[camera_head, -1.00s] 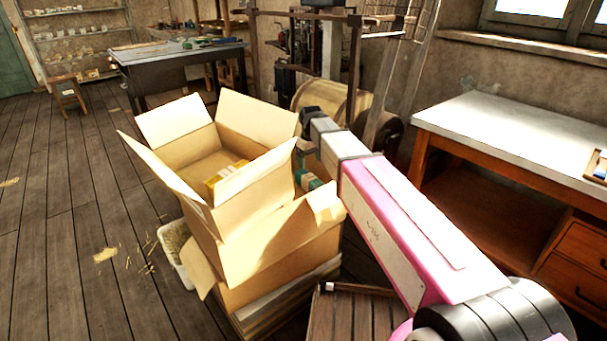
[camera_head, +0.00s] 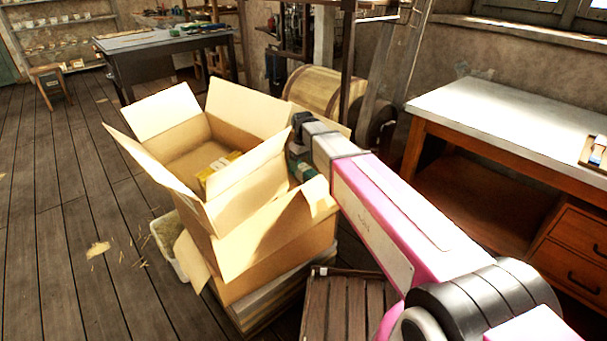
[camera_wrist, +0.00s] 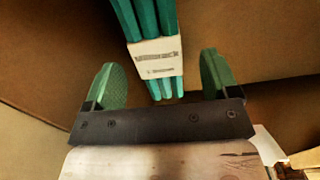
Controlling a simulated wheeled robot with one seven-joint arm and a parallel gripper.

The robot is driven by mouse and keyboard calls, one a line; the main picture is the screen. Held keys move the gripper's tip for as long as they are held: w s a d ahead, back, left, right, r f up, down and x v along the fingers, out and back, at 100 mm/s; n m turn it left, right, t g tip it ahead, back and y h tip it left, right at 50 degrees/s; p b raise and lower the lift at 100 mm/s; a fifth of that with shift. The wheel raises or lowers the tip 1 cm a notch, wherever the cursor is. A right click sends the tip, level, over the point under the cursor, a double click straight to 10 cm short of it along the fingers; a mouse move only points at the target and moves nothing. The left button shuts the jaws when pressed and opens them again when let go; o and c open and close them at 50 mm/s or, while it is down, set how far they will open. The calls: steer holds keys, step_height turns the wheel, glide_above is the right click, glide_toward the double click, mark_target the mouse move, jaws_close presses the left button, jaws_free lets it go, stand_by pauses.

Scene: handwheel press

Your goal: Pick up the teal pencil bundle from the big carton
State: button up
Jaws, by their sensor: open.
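The teal pencil bundle (camera_wrist: 156,50) has a white printed paper band and shows in the wrist view between and ahead of my gripper's fingers (camera_wrist: 158,68). The two green fingers are apart, with a gap on each side of the bundle. Brown carton walls surround the bundle in the wrist view.
A smaller open carton (camera_head: 242,186) sits on the big carton and holds a yellow bundle (camera_head: 218,166). Its raised flaps stand close to my arm. A white-topped workbench (camera_head: 500,125) is on the right, a slatted wooden crate (camera_head: 345,305) in front.

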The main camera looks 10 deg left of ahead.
mark_target(303, 167)
step_height(303, 167, down, 3)
steer(key=shift+d+f, duration=0.1)
steer(key=shift+f, duration=0.05)
steer(key=c, duration=1.1)
